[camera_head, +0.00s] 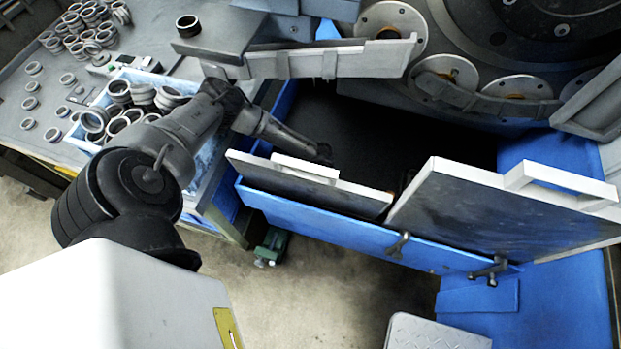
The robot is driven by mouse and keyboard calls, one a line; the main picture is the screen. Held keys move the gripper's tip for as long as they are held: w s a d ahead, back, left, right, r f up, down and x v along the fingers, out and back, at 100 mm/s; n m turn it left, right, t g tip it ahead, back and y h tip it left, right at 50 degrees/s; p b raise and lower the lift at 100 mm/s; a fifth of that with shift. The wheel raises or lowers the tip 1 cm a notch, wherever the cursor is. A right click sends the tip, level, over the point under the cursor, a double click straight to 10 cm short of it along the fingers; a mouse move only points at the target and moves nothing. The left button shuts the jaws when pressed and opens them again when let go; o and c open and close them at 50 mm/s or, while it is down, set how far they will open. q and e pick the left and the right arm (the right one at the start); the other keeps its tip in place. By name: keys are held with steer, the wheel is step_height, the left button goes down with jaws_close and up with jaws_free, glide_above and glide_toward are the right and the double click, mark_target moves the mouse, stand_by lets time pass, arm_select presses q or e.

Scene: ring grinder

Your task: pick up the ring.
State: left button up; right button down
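Many dark metal rings are in view. One ring (188,26) stands alone on a grey block at the upper left of the machine. Several rings (118,88) lie heaped in a blue-rimmed box at the left, and more rings (92,35) are spread on the table behind it. Which ring the task means cannot be told. My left arm comes in from the lower left and passes over the box's right side. My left gripper (320,153) seems to be at its dark far end, over the machine's front opening. Its fingers are too small and dark to read. No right gripper shows.
The grey table (25,120) fills the upper left. The blue grinder has large grey discs (392,24) at the back. Its grey front panels (310,183) with raised handles and a long grey bar (330,60) stand close around the arm. Open floor (310,290) lies below.

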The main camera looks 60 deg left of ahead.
arm_select(q)
steer(key=shift+s+f, duration=0.1)
steer(key=shift+f, duration=0.25)
steer(key=c, duration=0.6)
steer(key=shift+r, duration=0.1)
